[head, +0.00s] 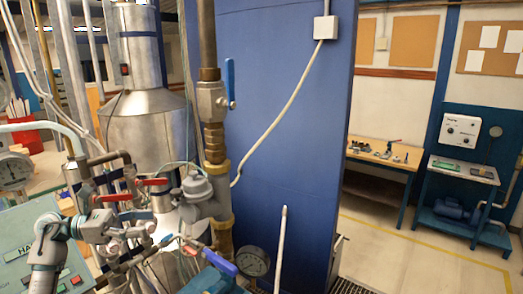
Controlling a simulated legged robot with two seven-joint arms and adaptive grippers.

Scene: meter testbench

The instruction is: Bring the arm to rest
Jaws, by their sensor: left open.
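My left arm (47,262) comes in at the lower left of the head view. Its gripper (128,227) points to the right, just below the red-handled valves (118,197), and looks open with nothing visible between its fingers. The fingers overlap the pipework behind them in the picture, and I cannot tell whether they touch it. My right gripper is not in view.
A blue-handled valve (222,264) and a pressure gauge (252,262) stand right of the gripper. A vertical pipe with a blue lever (229,80) rises before the blue panel (285,120). A workbench (385,160) stands at the back right; floor there is open.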

